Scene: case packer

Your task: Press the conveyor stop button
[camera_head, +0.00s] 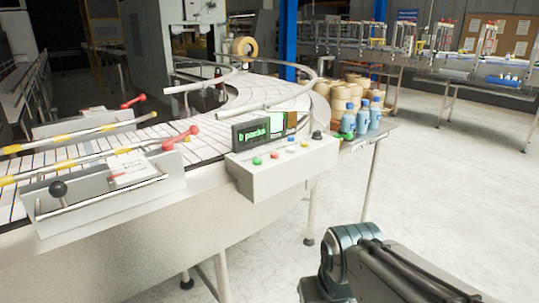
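A white control box (290,174) stands at the near edge of the curved conveyor (215,140). Its sloping top carries a green button (257,161), a red button (274,155), a blue button (290,151), a yellow button (291,143) and a second red button (304,143). A black knob (317,135) is at the right end. No label tells which one is the stop button. My arm enters at the lower right, in front of and below the box, apart from it. My gripper does not show.
A dark display with green text (251,134) stands behind the buttons. Blue bottles (362,120) stand on a side table right of the box. Levers with red knobs (193,130) and a black-knobbed rail (58,188) lie left. The floor (440,190) at right is clear.

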